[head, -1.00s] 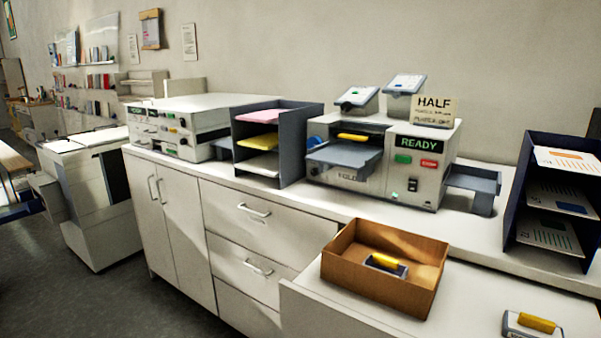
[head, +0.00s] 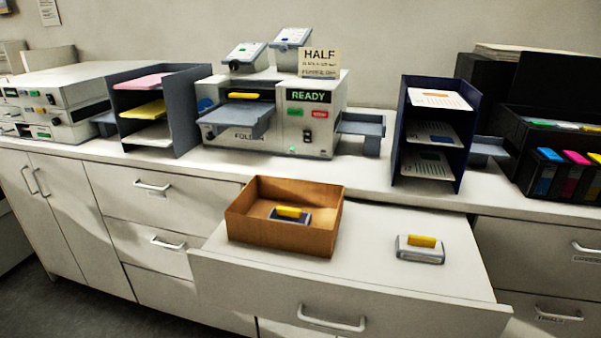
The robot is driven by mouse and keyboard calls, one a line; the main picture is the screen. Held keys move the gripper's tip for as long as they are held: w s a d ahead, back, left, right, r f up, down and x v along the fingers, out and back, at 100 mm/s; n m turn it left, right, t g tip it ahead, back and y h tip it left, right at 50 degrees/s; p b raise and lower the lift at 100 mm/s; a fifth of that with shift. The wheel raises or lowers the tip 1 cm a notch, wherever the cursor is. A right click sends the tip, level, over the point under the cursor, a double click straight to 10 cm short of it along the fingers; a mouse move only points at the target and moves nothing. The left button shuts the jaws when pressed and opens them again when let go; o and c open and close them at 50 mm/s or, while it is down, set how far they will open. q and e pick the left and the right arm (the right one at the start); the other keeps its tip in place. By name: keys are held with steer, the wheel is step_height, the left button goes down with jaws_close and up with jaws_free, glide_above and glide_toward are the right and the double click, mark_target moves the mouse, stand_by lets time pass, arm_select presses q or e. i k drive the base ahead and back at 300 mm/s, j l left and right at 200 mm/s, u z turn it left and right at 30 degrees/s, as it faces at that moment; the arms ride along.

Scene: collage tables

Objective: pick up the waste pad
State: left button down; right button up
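Two small grey-and-white pads with yellow grips show in the head view, and I cannot tell from the picture which is the waste pad. One pad (head: 289,216) lies inside an open brown box (head: 282,239). The other pad (head: 420,249) lies on the white surface of a pulled-out drawer unit (head: 360,277), to the right of the box. Neither of my grippers is in view.
A folding machine (head: 310,117) marked READY stands on the counter behind, with a HALF sign on top. Paper racks stand left (head: 183,125) and right (head: 399,160) of it. Ink cartridges (head: 578,172) sit at far right. The drawer surface around the right pad is clear.

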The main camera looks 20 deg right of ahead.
mark_target(414, 247)
steer(key=z, duration=1.35)
